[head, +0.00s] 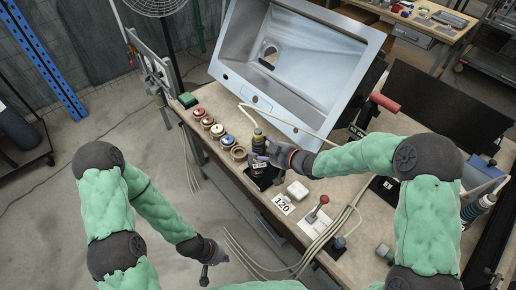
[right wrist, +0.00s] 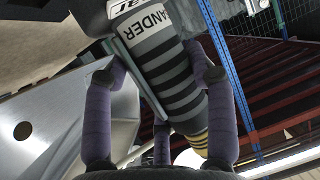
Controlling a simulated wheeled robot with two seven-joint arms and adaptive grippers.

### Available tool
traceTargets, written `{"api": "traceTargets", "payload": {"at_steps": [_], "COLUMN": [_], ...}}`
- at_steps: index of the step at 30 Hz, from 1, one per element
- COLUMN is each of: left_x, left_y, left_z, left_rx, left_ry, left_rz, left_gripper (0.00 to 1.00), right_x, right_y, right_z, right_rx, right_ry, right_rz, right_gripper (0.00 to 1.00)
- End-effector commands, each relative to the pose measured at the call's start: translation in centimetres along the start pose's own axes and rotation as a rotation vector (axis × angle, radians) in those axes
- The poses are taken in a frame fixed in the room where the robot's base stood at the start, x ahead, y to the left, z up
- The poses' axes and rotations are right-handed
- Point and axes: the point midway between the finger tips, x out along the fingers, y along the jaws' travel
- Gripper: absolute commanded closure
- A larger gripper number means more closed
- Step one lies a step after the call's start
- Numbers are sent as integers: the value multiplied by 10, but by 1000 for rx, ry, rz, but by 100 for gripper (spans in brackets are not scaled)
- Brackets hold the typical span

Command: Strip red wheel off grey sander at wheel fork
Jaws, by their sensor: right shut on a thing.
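My right gripper (head: 266,157) is shut on the grey sander (right wrist: 172,70), whose body has black stripes and a yellow-banded end. In the right wrist view its fingers (right wrist: 160,105) lie on both sides of the striped body. In the head view the sander's upper end (head: 258,141) stands up over the bench with a pale hose from it; its lower end is mostly hidden. I cannot make out a red wheel on the sander or identify the wheel fork. Several coloured wheels, including a red one (head: 217,131), lie in a row on the bench. My left gripper (head: 205,274) hangs low, away from the bench; its jaw state is unclear.
A tilted metal sink (head: 290,65) fills the back of the bench (head: 335,188). A red-handled tool (head: 384,102) stands at its right. A white block (head: 297,190), a 120 label (head: 282,204), a red-knobbed lever (head: 318,207) and pale cables crowd the front.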

Motion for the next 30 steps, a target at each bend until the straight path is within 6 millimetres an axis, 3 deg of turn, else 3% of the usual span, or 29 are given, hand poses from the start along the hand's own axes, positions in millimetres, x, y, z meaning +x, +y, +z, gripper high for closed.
{"api": "traceTargets", "payload": {"at_steps": [30], "left_x": [-21], "left_y": [7], "left_z": [1], "left_rx": [0], "left_ry": [0], "left_rz": [0], "left_gripper": [100], "right_x": [-6], "right_y": [41], "right_z": [-1], "right_rx": [-2], "right_ry": [5], "right_rz": [2], "right_gripper": [96]}}
